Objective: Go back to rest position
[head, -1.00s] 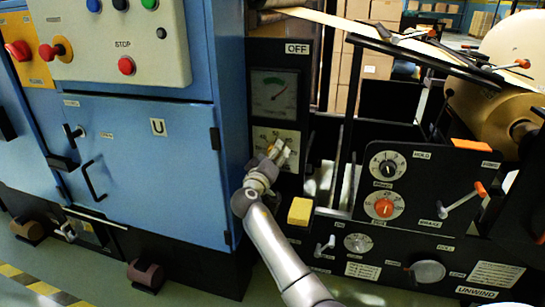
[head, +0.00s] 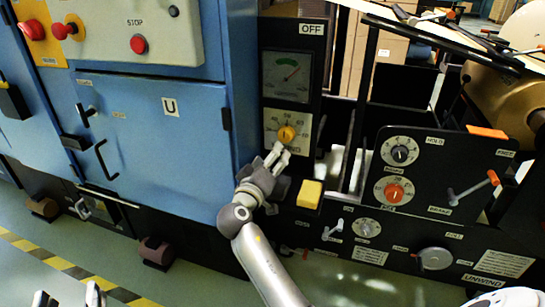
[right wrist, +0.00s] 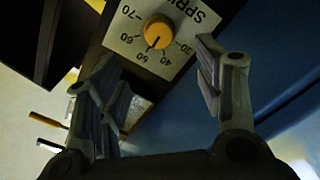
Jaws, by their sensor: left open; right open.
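The yellow knob (head: 287,134) sits on a white dial plate on the black panel, below a green-scaled meter (head: 290,75). It also shows in the right wrist view (right wrist: 158,31), its dark mark pointing between 40 and 50. My right gripper (head: 276,154) is just below the knob, open and apart from it. In the right wrist view, its spread fingers (right wrist: 160,85) have nothing between them. My left gripper (head: 68,297) shows only as two separated fingertips at the bottom left edge, open and empty over the floor.
The blue cabinet (head: 160,150) with its door handle stands left of the panel. A yellow block (head: 309,194) juts out right of my right gripper. The black unwind panel (head: 440,175) with knobs and levers is to the right.

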